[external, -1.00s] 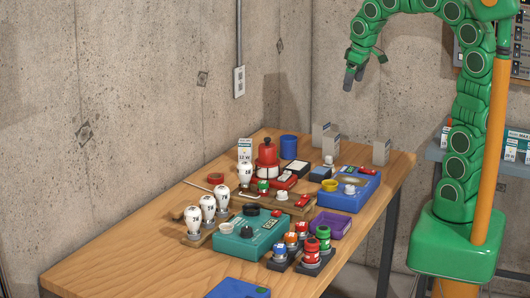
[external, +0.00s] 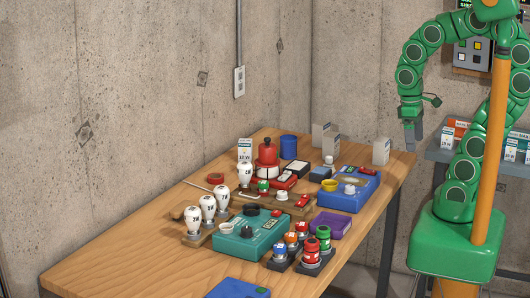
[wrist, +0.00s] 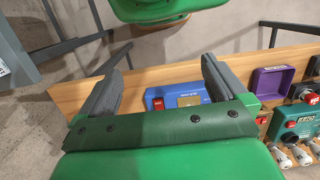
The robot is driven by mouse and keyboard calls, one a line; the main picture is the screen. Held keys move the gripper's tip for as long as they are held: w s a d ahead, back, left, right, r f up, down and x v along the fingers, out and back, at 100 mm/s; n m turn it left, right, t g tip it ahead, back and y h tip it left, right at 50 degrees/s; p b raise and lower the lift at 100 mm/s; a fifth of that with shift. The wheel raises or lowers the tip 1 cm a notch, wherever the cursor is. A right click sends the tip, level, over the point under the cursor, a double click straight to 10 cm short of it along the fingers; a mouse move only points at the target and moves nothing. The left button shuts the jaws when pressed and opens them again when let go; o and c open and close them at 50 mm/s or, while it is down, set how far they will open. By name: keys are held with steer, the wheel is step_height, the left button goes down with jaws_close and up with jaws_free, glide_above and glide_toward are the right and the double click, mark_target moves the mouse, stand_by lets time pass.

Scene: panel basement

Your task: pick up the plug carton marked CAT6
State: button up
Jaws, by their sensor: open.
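My gripper (external: 413,132) hangs fingers-down in the air near the far right corner of the wooden table, close to the shelf side. In the wrist view my gripper (wrist: 162,60) has its two grey fingers wide apart with nothing between them. I cannot read CAT6 on any carton. A plain grey-white carton (external: 381,151) stands at the table's right end, left of and below my gripper. Two similar cartons (external: 318,135) (external: 330,146) stand further back. A labelled white carton (external: 245,150) stands near the wall. Small labelled cartons (external: 511,150) stand on the shelf.
The grey shelf (external: 436,153) is right of the table, partly hidden behind my arm. The wooden table (external: 120,262) holds a blue box (external: 338,201), a purple tray (external: 345,222), a teal box (external: 232,244), white bulbs (external: 208,207) and a red pot (external: 267,153). Its near left is mostly clear.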

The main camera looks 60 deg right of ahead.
stand_by(0.3)
steer(key=w+d+f+t, duration=0.2)
steer(key=w+d, duration=0.1)
steer(key=w, duration=0.7)
steer(key=w+d+f+n+t+y, duration=0.1)
steer(key=w+d+f+t, duration=0.1)
steer(key=w, duration=0.8)
steer(key=w+d+f+t, duration=0.2)
steer(key=w+d+t, duration=0.2)
steer(key=w, duration=0.7)
steer(key=shift+d+n+y, duration=0.3)
steer(key=shift+d, duration=0.45)
steer(key=w+d+f+t, duration=0.1)
steer(key=w+d+t, duration=0.3)
steer(key=w+d, duration=0.4)
steer(key=m+t+h, duration=0.3)
glide_above(327, 128)
steer(key=w, duration=0.1)
steer(key=shift+w+f, duration=0.1)
steer(key=shift+f, duration=0.15)
steer(key=shift+a+f, duration=0.1)
steer(key=shift+f, duration=3.5)
steer(key=shift+w+f, duration=0.15)
steer(key=shift+w, duration=0.75)
steer(key=shift+w+f, duration=0.2)
steer(key=shift+w, duration=0.3)
